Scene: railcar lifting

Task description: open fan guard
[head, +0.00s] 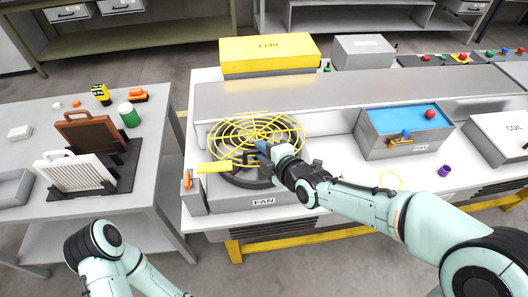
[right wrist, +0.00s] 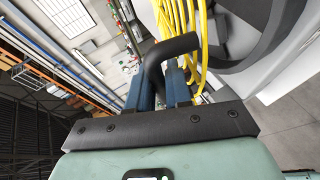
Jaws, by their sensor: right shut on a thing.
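The fan guard (head: 232,122) is a round cage of yellow wire over the fan unit, whose grey box (head: 225,199) carries a FAN label. The guard's front edge looks raised, with the dark fan ring (head: 240,181) showing below it. My right gripper (head: 264,150) is at the guard's front right. In the right wrist view its blue fingers (right wrist: 160,88) are shut on a black bent handle (right wrist: 168,46) beside the yellow wires (right wrist: 191,35). My left arm shows at the lower left of the head view; its gripper is out of view.
A yellow tab (head: 213,167) and a grey post with an orange part (head: 187,181) stand at the fan's left. A blue-topped box (head: 372,142) is to the right. A side table (head: 150,160) at left holds filter panels.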

